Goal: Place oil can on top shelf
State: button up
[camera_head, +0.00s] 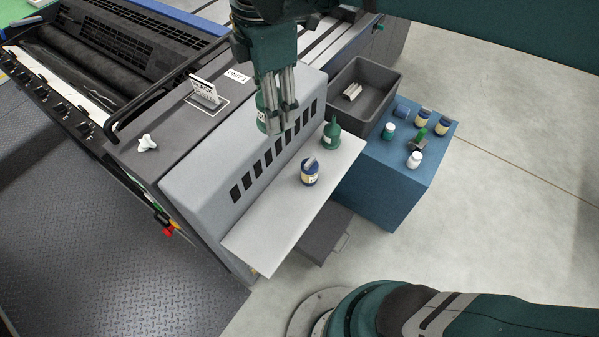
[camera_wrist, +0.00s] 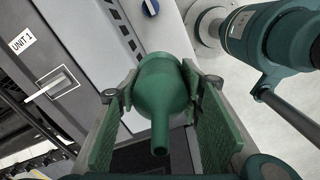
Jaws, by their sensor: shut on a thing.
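My gripper (camera_head: 279,128) hangs above the grey slotted machine housing in the head view. In the wrist view it is shut on a green oil can (camera_wrist: 160,88), whose spout points toward the camera. A second green can with a spout (camera_head: 331,134) stands upright on the pale ledge (camera_head: 262,246) at the housing's front. I cannot tell which surface is the top shelf; the flat grey machine top (camera_head: 172,124) lies left of my gripper.
A grey bin (camera_head: 376,82) and a blue cabinet (camera_head: 398,184) bearing several containers stand at right.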

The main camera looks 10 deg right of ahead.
jog(key=shift+s+f, duration=0.2)
jog(key=shift+f, duration=0.2)
send_over(283, 202)
notch_tip(283, 202, down, 26)
jog(key=shift+f, duration=0.25)
dwell(0.5)
jog(key=shift+f+b, duration=0.75)
jog(key=shift+f, duration=2.15)
jog(key=shift+f+b, duration=0.6)
jog(key=shift+f, duration=1.5)
jog(key=shift+f, duration=0.15)
jog(key=o, duration=1.1)
